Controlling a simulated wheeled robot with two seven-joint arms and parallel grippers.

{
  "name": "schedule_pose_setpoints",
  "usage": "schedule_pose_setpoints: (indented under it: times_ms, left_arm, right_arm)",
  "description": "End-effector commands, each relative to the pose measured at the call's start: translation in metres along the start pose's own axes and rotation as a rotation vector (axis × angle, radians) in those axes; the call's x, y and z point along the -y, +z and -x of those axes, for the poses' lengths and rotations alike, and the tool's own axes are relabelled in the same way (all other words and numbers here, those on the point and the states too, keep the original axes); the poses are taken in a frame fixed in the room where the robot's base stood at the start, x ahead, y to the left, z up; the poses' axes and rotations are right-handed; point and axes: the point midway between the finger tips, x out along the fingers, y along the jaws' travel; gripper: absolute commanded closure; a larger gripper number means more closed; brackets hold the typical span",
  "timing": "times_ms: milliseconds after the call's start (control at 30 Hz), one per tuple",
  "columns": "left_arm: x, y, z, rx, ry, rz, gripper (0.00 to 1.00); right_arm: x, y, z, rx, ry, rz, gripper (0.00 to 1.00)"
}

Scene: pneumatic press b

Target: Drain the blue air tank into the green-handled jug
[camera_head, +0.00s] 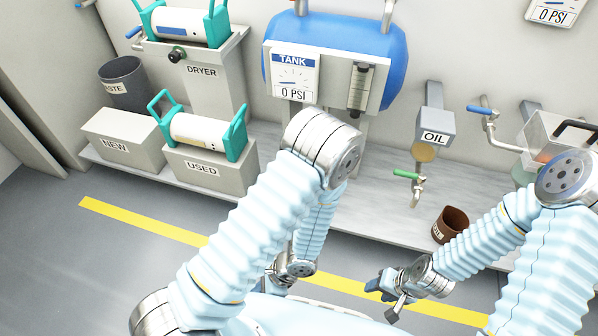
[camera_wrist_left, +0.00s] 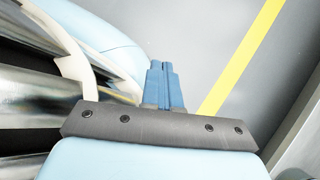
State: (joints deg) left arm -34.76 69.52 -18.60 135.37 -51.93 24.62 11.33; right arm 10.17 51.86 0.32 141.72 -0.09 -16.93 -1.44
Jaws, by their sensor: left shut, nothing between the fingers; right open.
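The blue air tank (camera_head: 388,38) is mounted on the back wall in the head view. Its white TANK gauge (camera_head: 294,74) reads 0 PSI, and a clear sight tube (camera_head: 360,88) is beside the gauge. My left arm covers the space below the tank, so any drain there is hidden. I see no green-handled jug in either view. My left gripper (camera_wrist_left: 164,88) is shut and empty above the floor in the left wrist view; its fingers are not clear in the head view. My right gripper (camera_head: 383,298) is open and empty, low in front of the shelf.
A grey shelf (camera_head: 385,212) runs along the wall. On it are a brown cup (camera_head: 451,224) at its front edge, NEW (camera_head: 122,140) and USED (camera_head: 208,170) boxes, and a dark WASTE bin (camera_head: 122,84). A green-handled valve (camera_head: 407,174) hangs below the OIL unit (camera_head: 434,125).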

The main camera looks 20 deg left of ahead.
Motion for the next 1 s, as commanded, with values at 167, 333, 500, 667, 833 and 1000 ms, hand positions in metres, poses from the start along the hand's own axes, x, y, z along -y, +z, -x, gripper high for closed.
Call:
schedule_pose_setpoints:
  times_ms: [167,333,500,667,833,1000]
  left_arm:
    - [0.125,0.005,0.059,0.511,-0.715,-0.430,1.00]
    - [0.167,-0.035,0.166,0.780,-1.225,-0.596,1.00]
    - [0.171,-0.052,0.204,0.849,-1.386,-0.631,1.00]
    - [0.190,-0.049,0.204,0.852,-1.387,-0.632,1.00]
    - [0.225,-0.044,0.203,0.851,-1.384,-0.631,1.00]
    - [0.261,-0.039,0.203,0.849,-1.384,-0.632,1.00]
  right_arm:
    - [-0.010,0.004,-0.034,-0.007,-0.003,-0.007,0.53]
    - [-0.012,0.007,-0.044,-0.011,-0.004,-0.013,0.53]
    - [-0.012,0.007,-0.046,-0.013,-0.005,-0.014,0.53]
    - [-0.013,0.007,-0.048,-0.012,-0.005,-0.014,0.53]
    - [-0.014,0.007,-0.053,-0.011,-0.006,-0.014,0.53]
    - [-0.016,0.007,-0.058,-0.011,-0.006,-0.014,0.53]
